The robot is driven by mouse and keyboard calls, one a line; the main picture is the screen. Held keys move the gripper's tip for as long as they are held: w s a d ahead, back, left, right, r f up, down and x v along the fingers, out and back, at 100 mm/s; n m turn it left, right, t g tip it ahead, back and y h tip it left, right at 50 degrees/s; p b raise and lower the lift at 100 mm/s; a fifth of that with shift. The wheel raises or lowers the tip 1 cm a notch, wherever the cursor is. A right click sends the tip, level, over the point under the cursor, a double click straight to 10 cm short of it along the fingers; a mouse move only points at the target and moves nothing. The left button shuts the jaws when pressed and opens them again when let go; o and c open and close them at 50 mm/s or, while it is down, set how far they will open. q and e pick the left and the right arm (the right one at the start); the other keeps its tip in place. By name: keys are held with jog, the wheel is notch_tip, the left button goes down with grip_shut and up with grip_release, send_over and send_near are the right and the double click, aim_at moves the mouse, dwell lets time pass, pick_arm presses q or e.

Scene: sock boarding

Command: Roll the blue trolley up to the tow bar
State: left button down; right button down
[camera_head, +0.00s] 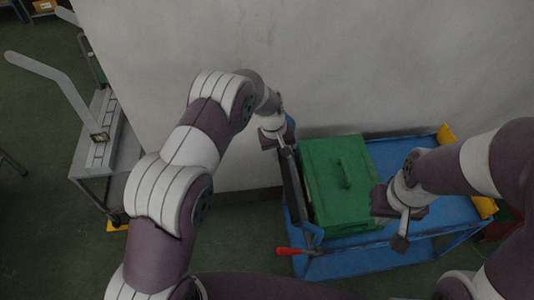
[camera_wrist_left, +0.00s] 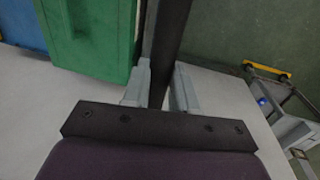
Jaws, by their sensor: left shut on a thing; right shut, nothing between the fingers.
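The blue trolley (camera_head: 365,262) stands at the right in the head view, close against the pale wall, with a green lidded box (camera_head: 335,180) on its deck. Its dark handle bar (camera_head: 291,190) runs along the trolley's left end. My left gripper (camera_head: 284,143) is shut on this bar near its wall-side end. In the left wrist view the dark bar (camera_wrist_left: 170,35) passes between the two fingers (camera_wrist_left: 160,85). My right gripper (camera_head: 402,238) is shut and empty, above the trolley's front right part. I cannot tell for certain which part is the tow bar.
A grey cart (camera_head: 98,150) with a bent pale handle stands at the left. A yellow piece (camera_head: 117,226) shows by its wheel, and a yellow bar (camera_wrist_left: 267,70) shows in the left wrist view. A red lever (camera_head: 290,251) sticks out from the trolley. Green floor (camera_head: 235,235) is clear between them.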

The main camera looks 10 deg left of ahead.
pick_arm(q)
jog(key=shift+w+d+r, duration=0.1)
jog(key=shift+w+d, duration=0.1)
jog(key=shift+d, duration=0.25)
jog(key=shift+w+d+r, duration=0.1)
jog(key=shift+w+d, duration=0.1)
jog(key=shift+d, duration=0.2)
jog(key=c, duration=0.9)
grip_release()
jog(key=shift+d, duration=0.15)
jog(key=shift+s+f, duration=0.1)
notch_tip(320, 180, up, 12)
jog(key=a+b, duration=0.2)
jog(key=b, duration=0.1)
jog(key=shift+s+a+r, duration=0.2)
jog(key=shift+s, duration=0.2)
